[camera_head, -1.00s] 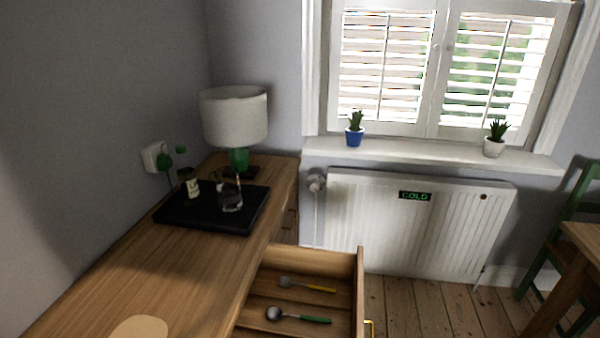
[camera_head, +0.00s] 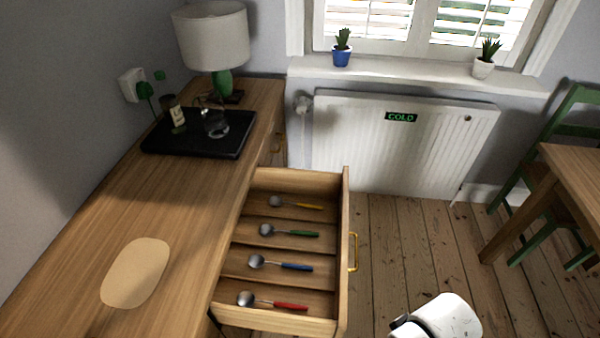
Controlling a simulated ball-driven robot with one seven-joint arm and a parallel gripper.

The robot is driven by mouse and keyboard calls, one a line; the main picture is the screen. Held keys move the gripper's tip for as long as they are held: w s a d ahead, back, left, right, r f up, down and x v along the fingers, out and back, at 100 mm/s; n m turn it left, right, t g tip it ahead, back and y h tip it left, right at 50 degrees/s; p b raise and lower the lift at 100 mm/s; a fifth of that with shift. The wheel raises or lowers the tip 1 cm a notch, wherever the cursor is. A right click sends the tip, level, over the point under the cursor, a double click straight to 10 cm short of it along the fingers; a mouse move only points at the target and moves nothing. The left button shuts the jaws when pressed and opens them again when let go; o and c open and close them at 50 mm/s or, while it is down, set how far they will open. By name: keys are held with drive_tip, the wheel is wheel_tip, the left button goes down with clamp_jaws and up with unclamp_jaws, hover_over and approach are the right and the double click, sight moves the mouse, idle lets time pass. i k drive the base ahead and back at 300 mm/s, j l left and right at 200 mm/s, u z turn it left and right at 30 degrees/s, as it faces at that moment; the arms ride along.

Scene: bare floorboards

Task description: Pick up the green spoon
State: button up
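The green spoon (camera_head: 290,232) lies in the open drawer (camera_head: 343,240), in the second compartment from the back. Its metal bowl points left and its green handle points right. A yellow-handled spoon (camera_head: 297,203) lies in the compartment behind it. A blue-handled spoon (camera_head: 281,264) and a red-handled spoon (camera_head: 272,301) lie in the compartments in front. A white part of my arm shows at the bottom edge, right of the drawer and apart from it. My gripper's fingers cannot be made out.
The wooden counter (camera_head: 195,215) holds a black tray (camera_head: 200,142) with a glass jug, a lamp (camera_head: 212,40) and a pale oval board (camera_head: 136,272). A radiator (camera_head: 400,145) stands behind. A table (camera_head: 575,165) and green chair are at right. Floor between is clear.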

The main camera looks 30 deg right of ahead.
sight(266, 229)
drive_tip(key=k+j, duration=0.5)
drive_tip(key=k+l+z, duration=0.1)
drive_tip(key=k, duration=0.4)
drive_tip(key=k+l, duration=0.25)
drive_tip(key=k, duration=0.2)
drive_tip(key=l+z, duration=0.1)
drive_tip(key=i+j, duration=0.2)
drive_tip(key=i, duration=0.2)
drive_tip(key=i+j, duration=0.15)
drive_tip(key=i, duration=0.2)
drive_tip(key=i+j, duration=0.2)
drive_tip(key=i, duration=0.2)
